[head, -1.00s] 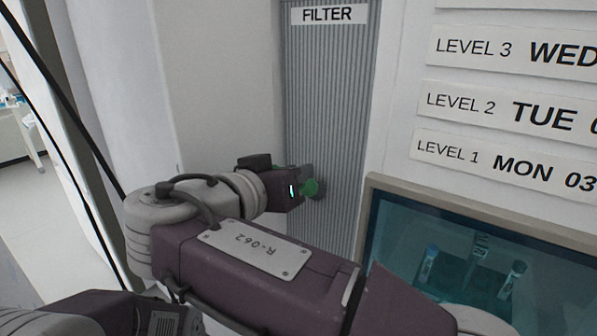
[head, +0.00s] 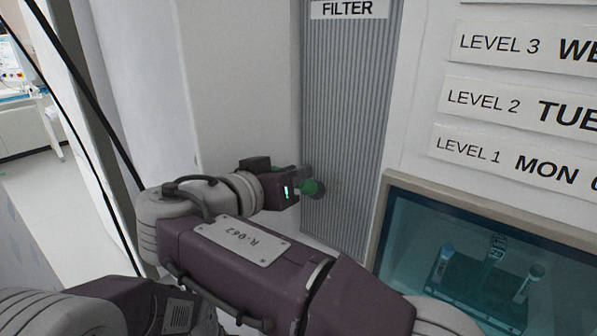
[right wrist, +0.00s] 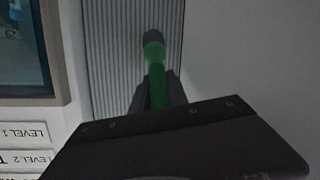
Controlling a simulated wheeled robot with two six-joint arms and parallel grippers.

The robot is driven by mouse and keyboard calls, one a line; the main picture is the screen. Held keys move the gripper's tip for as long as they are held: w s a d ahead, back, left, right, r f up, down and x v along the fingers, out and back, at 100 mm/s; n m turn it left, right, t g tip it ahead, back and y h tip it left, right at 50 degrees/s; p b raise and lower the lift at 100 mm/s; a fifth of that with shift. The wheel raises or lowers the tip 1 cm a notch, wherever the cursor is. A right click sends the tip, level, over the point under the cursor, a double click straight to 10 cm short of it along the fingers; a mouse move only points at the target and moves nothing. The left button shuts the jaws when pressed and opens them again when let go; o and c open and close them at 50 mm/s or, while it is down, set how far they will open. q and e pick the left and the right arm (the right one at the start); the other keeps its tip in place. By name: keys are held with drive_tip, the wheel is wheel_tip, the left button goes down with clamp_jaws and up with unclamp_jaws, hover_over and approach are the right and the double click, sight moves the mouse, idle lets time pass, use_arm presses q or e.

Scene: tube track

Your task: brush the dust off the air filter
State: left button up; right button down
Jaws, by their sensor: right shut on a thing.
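The air filter (head: 346,90) is a tall grey ribbed panel under a "FILTER" label (head: 347,9) in the head view. Its ribs also show in the right wrist view (right wrist: 105,40). My right gripper (head: 300,187) is in front of the filter's lower part, shut on a green-handled brush (head: 313,188). In the right wrist view the green handle (right wrist: 158,85) ends in a dark grey head (right wrist: 153,38) against the ribs. I cannot tell whether the bristles touch. Faint specks show on the ribs beside the brush. My left gripper is not in view.
A glass-fronted window (head: 480,255) with capped tubes behind it is at the lower right. Level signs (head: 500,46) are on the white wall above it. A dark cable (head: 85,95) runs down the left, with open floor and a bench beyond.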

drive_tip(key=shift+d, duration=0.1)
drive_tip(key=shift+s+d+f+b, duration=0.15)
drive_tip(key=shift+s+d+b, duration=0.3)
drive_tip(key=shift+b, duration=0.4)
drive_tip(key=shift+s+d+b, duration=0.5)
drive_tip(key=shift+d+b, duration=0.35)
drive_tip(key=shift+s+d+r, duration=0.2)
drive_tip(key=shift+w, duration=0.1)
